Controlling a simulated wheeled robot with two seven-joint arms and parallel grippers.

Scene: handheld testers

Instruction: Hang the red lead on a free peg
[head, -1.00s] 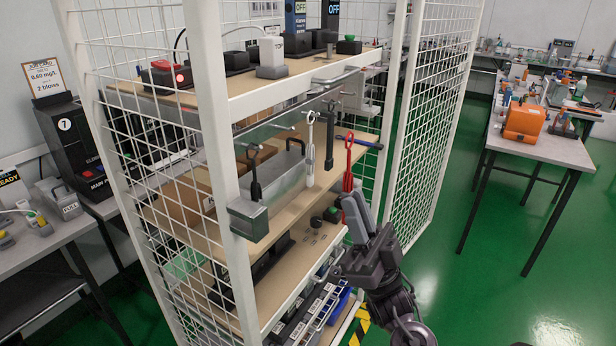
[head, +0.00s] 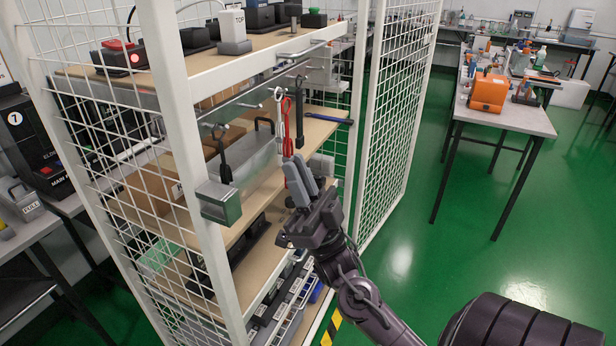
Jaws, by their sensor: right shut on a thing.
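A peg (head: 257,105) between that one and the white lead looks bare. The gripper fingers partly hide the red lead's lower part. My left gripper is not in view.
Shelves hold a grey metal case (head: 245,150) and, above, a white device (head: 234,32). Mesh sides (head: 392,110) enclose the rack. Green floor is open to the right, before a table (head: 500,115).

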